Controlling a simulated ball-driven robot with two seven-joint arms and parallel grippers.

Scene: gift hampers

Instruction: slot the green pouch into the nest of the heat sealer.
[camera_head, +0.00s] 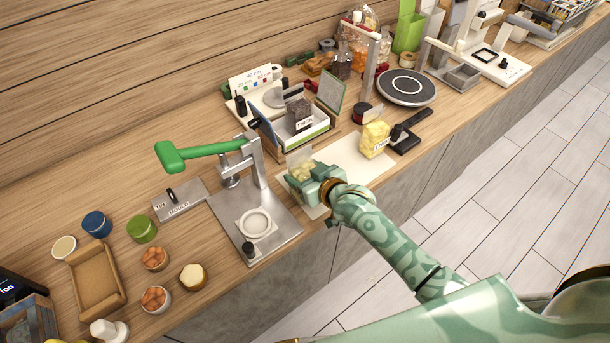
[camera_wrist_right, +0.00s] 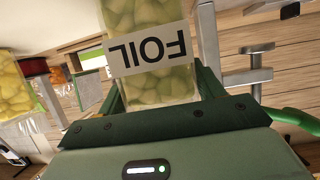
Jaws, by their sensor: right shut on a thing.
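A clear pouch of pale green pieces (camera_head: 301,170) is shut in my right gripper (camera_head: 312,183), above a pale mat near the counter's front edge. In the right wrist view the pouch (camera_wrist_right: 158,86) stands between the fingers, with a white label reading FOIL, upside down there. No machine is labelled as the heat sealer. A lever press with a green handle (camera_head: 200,152) and a round pale seat (camera_head: 256,223) stands left of the gripper. A low tray unit with a green front (camera_head: 309,138) and a dark labelled pouch (camera_head: 299,115) stands behind it. My left gripper is not in view.
A yellow pouch (camera_head: 374,139) stands right of my gripper, beside a black device (camera_head: 408,135). A round dark plate (camera_head: 406,88) lies farther back. The pale mat (camera_head: 345,172) has bare room. Bowls and a brown tray (camera_head: 95,280) are at left.

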